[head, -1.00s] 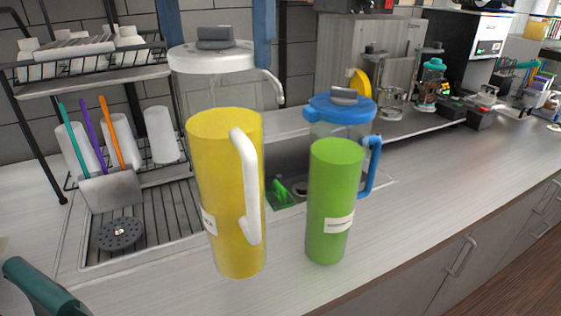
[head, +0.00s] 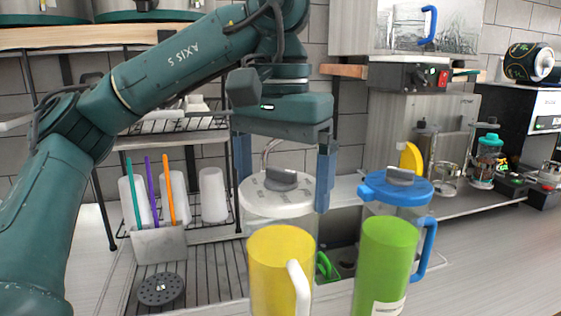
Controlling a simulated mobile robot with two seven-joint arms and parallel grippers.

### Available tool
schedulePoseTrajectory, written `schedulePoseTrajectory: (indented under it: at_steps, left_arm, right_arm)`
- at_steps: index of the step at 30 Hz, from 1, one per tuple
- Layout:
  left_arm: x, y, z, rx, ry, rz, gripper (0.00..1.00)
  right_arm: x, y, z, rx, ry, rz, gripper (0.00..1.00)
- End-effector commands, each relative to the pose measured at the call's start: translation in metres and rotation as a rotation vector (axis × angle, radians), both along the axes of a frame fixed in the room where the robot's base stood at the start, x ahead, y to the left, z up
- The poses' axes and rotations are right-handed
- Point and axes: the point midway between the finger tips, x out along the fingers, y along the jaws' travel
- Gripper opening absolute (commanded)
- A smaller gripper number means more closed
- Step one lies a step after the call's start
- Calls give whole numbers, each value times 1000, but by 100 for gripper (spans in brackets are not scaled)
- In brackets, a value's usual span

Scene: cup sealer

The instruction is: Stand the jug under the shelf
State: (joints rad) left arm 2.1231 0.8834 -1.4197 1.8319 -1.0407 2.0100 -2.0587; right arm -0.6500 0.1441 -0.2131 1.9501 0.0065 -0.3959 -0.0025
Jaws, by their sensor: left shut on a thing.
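My left gripper (head: 284,182) points down, with its two blue fingers on either side of the white lid of a clear jug (head: 262,222). It is shut on this jug, which looks upright. The jug's lower part is hidden behind a yellow jug (head: 268,275) with a white handle. A wooden shelf (head: 130,36) runs along the wall at the upper left, behind my arm. A second clear jug (head: 395,204) with a blue lid stands to the right, partly hidden by a green container (head: 382,268). My right gripper is not in view.
A wire dish rack (head: 205,285) with white cups and colored straws stands on the left. Glass jars and a teal-lidded blender (head: 487,155) stand farther right by a black machine (head: 535,110). The counter (head: 480,270) at the right front is clear.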

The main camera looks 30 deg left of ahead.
Motion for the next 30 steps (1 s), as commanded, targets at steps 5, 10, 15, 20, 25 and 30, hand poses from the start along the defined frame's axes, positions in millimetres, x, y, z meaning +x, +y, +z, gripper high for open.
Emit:
schedulePoseTrajectory:
  at_steps: [5, 10, 15, 20, 25, 30]
  left_arm:
    - [0, 0, -17, -3, 0, -2, 24]
    - [0, 0, -24, -4, -5, -1, 24]
    - [0, 0, -25, -3, -6, 0, 24]
    - [0, 0, -26, -3, -5, 0, 24]
    - [0, 0, -30, 0, 1, -1, 100]
    - [0, 0, -29, 0, 1, -1, 100]
  right_arm:
    - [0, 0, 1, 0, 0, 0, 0]
    - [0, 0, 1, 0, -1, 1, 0]
    - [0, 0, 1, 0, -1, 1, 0]
    - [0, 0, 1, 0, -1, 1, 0]
    - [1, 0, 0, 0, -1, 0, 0]
    - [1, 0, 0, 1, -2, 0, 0]
